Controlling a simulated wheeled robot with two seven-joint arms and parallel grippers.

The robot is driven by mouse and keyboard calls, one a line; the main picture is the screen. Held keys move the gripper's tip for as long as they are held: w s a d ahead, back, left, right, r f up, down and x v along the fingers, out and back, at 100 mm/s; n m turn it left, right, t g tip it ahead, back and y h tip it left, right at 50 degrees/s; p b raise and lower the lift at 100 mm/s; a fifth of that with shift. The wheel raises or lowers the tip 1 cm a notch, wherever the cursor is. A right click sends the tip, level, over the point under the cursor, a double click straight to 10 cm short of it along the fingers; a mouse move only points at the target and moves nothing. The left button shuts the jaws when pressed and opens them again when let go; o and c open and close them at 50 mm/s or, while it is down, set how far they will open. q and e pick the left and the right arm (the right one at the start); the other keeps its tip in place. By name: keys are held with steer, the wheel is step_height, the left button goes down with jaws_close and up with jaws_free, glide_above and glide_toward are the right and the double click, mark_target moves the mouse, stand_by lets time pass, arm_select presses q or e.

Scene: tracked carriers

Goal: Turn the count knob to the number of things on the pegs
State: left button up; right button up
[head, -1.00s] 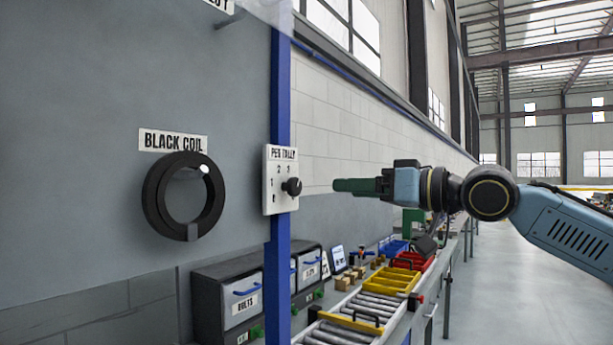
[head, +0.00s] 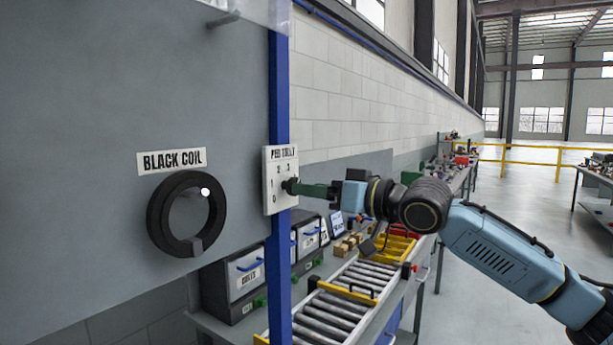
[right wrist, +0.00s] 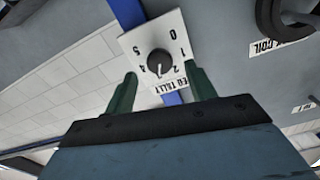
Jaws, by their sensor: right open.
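The white peg tally plate (head: 271,205) is on the blue post, with numbers around a dark count knob (head: 287,183). In the right wrist view the knob (right wrist: 158,62) has a pale pointer line toward the picture's bottom; its exact number is hard to tell. My right gripper (head: 297,187) is at the knob. In the right wrist view its green fingers (right wrist: 160,82) are apart, with the knob between and beyond their tips; contact is not visible. A black coil (head: 160,215) hangs on a grey peg (head: 196,246). A bare upper peg (head: 223,19) also shows. My left gripper is out of view.
A "BLACK COIL" label (head: 172,161) is above the coil. Below the plate are grey drawer bins (head: 246,282) and a roller conveyor (head: 340,308) with yellow ends. Open floor lies to the right.

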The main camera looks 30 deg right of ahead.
mark_target(290, 186)
steer(key=shift+p+x, duration=0.3)
steer(key=shift+x, duration=1)
steer(key=c, duration=1)
steer(key=shift+o, duration=0.2)
steer(key=shift+n+p, duration=4.7)
steer(key=shift+n, duration=0.1)
